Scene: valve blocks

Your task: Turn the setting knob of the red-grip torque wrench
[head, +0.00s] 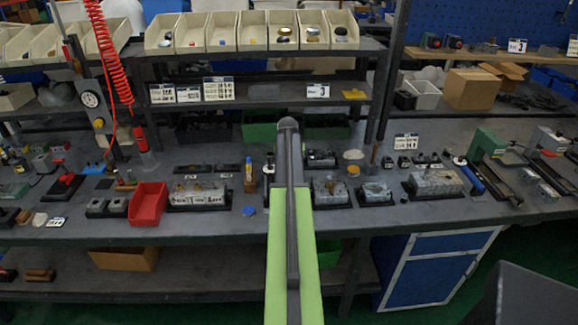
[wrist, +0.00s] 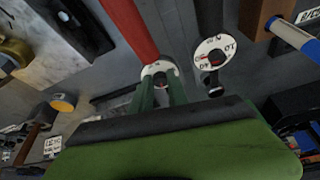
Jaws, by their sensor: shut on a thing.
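In the wrist view the red grip (wrist: 130,28) of the torque wrench comes down from the top. At its lower end is a white marked ring with a small dark setting knob (wrist: 160,76) in it. The two green fingers of my gripper (wrist: 161,88) are at this knob, one on each side, shut on it. A separate white dial (wrist: 220,50) with numbers and a red pointer lies just to the right, clear of the fingers. In the head view my arm hides the gripper and the wrench.
In the wrist view a wooden block with a blue-and-white handle (wrist: 290,32) is at upper right, and a metal block (wrist: 90,20) at upper left. In the head view a red bin (head: 148,204) and valve blocks (head: 434,182) stand on the grey bench (head: 400,213).

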